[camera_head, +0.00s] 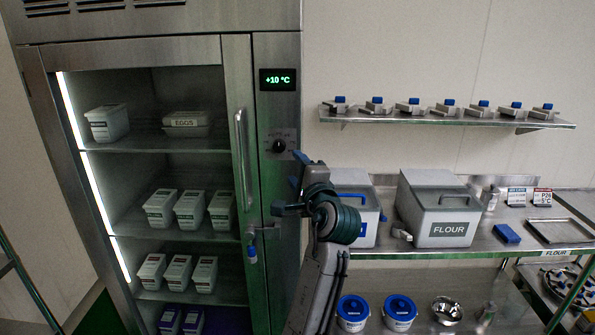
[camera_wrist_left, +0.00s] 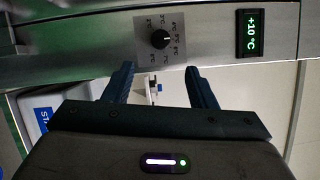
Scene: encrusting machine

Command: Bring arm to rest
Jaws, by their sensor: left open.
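My left arm rises from the bottom of the head view in front of the fridge's right edge. My left gripper (camera_head: 297,170) is near the fridge's control knob (camera_head: 279,146), with blue fingers. In the left wrist view the fingers of the left gripper (camera_wrist_left: 160,88) are spread apart with nothing held between them. A small white and blue object shows in the gap beyond them; I cannot tell what it is. The knob (camera_wrist_left: 160,39) and the +10 °C display (camera_wrist_left: 251,33) appear ahead of the fingers. My right gripper is not in view.
The fridge's door handle (camera_head: 241,160) stands just left of the arm. A flour bin (camera_head: 437,208) and a blue-trimmed bin (camera_head: 358,200) sit on the counter to the right. A wall shelf (camera_head: 448,120) holds several blue-topped items. Blue-lidded tubs (camera_head: 399,308) stand below.

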